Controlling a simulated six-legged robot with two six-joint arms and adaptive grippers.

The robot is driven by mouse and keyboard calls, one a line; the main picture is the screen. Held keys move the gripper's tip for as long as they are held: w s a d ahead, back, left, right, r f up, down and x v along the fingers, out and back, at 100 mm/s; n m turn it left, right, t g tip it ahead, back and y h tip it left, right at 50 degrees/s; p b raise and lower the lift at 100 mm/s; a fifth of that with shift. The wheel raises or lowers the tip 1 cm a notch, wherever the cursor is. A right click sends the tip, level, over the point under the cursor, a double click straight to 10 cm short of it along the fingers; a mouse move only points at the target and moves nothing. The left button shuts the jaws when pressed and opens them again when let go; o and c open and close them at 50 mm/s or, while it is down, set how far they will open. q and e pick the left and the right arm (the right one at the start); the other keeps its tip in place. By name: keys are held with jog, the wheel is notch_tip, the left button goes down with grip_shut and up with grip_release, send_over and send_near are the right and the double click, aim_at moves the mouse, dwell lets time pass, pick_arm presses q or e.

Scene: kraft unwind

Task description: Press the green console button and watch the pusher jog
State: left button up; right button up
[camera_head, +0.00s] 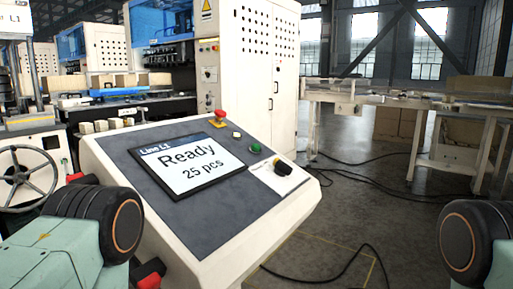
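The green button (255,147) is a small round cap on the sloped dark top of the console (225,215). A white button (237,134) sits just above and left of it. The console screen (187,163) reads "Line L1", "Ready" and "25 pcs". Nothing touches the green button. Parts of my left arm fill the lower left corner, and part of my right arm is at the lower right edge. Neither gripper's fingers can be made out. I cannot pick out the pusher among the machinery behind.
A red mushroom button (220,115) and a black knob (283,168) are also on the console. A white cabinet (257,70) stands behind it. A handwheel (27,178) is at left, a long bench (400,100) at right. Black cables (345,265) lie on the floor.

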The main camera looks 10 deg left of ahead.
pick_arm(q)
jog(key=shift+c, duration=0.5)
grip_shut()
dwell(1.2)
